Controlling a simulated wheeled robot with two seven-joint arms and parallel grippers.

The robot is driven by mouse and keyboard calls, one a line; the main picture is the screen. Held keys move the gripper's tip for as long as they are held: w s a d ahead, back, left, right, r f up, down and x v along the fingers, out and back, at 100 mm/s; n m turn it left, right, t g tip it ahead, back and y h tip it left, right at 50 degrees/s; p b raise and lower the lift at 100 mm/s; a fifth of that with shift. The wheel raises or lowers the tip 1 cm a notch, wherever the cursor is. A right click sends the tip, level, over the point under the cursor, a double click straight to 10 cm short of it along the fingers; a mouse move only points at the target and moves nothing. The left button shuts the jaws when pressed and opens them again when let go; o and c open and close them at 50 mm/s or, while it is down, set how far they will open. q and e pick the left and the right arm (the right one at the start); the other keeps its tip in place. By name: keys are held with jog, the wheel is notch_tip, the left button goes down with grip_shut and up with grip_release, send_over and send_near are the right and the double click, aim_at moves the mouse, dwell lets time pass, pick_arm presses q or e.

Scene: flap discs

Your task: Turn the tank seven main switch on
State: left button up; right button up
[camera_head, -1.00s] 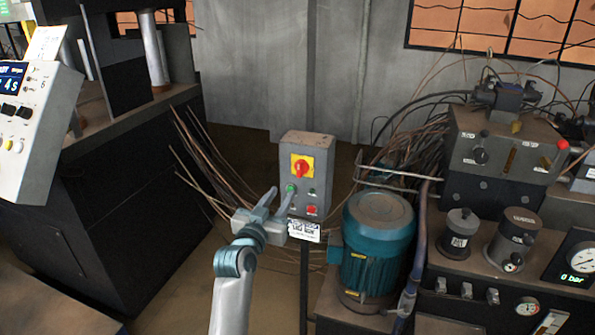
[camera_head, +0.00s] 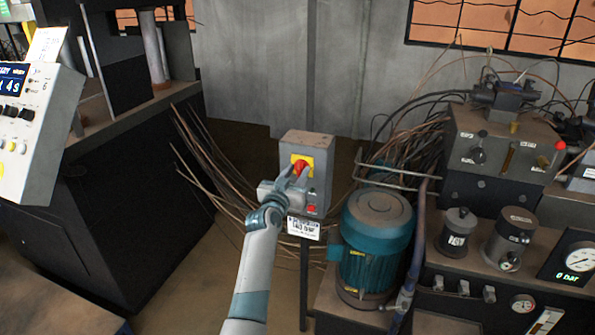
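The main switch is a red rotary knob (camera_head: 300,167) on a yellow plate, high on the front of a grey box (camera_head: 318,150) on a black post. My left gripper (camera_head: 296,172) is in front of the box with its fingertips at the knob. The fingers partly cover the knob and the yellow plate. I cannot tell whether they are closed on it. A red button (camera_head: 311,208) shows below on the box; the green button is hidden behind my gripper. A white label (camera_head: 304,227) hangs under the box. My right gripper is not in view.
A green motor (camera_head: 372,245) stands close to the right of the post, with a metal rail and a bundle of cables behind it. A valve block and gauge (camera_head: 578,258) are further right. A dark machine (camera_head: 120,210) with a control panel (camera_head: 35,120) stands left.

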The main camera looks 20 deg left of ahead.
pick_arm(q)
jog(key=shift+w, duration=0.3)
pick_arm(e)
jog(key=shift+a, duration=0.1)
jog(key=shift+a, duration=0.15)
pick_arm(q)
grip_shut()
